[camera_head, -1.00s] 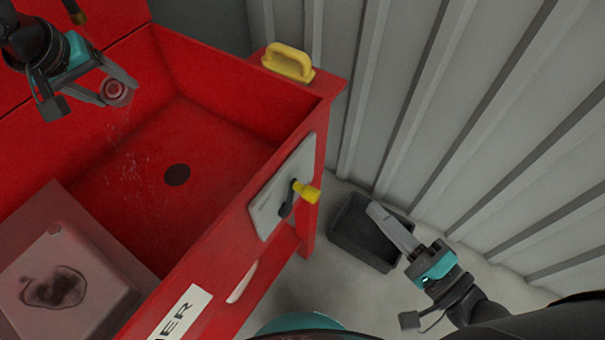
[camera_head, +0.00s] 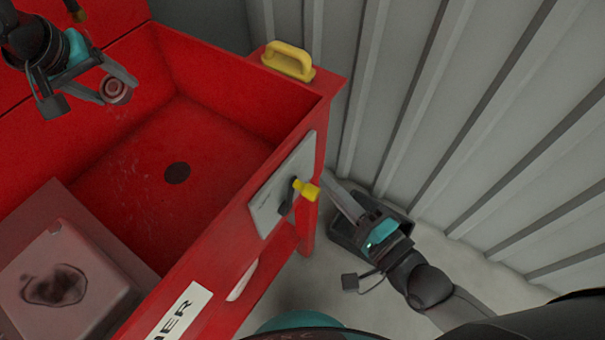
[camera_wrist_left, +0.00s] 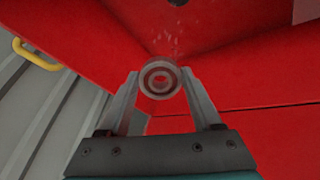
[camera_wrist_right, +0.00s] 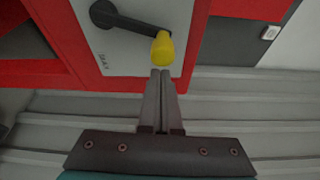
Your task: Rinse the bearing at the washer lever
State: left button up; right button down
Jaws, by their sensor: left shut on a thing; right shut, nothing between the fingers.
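The bearing (camera_head: 115,90), a small ring, is held in my left gripper (camera_head: 108,88) over the red washer basin (camera_head: 215,130). In the left wrist view the bearing (camera_wrist_left: 160,79) sits between the two fingertips. Faint water drops show below it. The washer lever (camera_head: 303,190), black with a yellow knob, is on a grey plate on the basin's outer side. My right gripper (camera_head: 332,188) is shut and empty, its tips close to the knob. In the right wrist view the yellow knob (camera_wrist_right: 162,48) is just beyond the fingertips (camera_wrist_right: 162,74); I cannot tell if they touch.
A yellow handle (camera_head: 288,62) stands on the basin's far corner. A dark bin (camera_head: 340,235) is on the floor under my right gripper. A corrugated grey wall (camera_head: 430,90) closes the right side. A pale block (camera_head: 70,275) sits at the basin's lower left.

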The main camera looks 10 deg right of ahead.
jog(key=shift+s+a, duration=0.2)
jog(key=shift+a, duration=0.05)
jog(key=shift+s+a+r+n+t+y, duration=0.25)
jog(key=shift+s+a+n, duration=0.2)
jog(key=shift+n, duration=0.5)
jog(key=shift+s+a+r+n+t+y, duration=0.15)
jog(key=shift+s+a+r+n+y, duration=0.15)
jog(key=shift+s+n, duration=0.45)
jog(key=shift+w, duration=0.25)
send_near(318, 193)
jog(key=w+d, duration=0.1)
jog(key=d, duration=0.2)
jog(key=shift+w+r, duration=0.2)
jog(key=shift+r, duration=0.3)
jog(key=shift+f, duration=0.1)
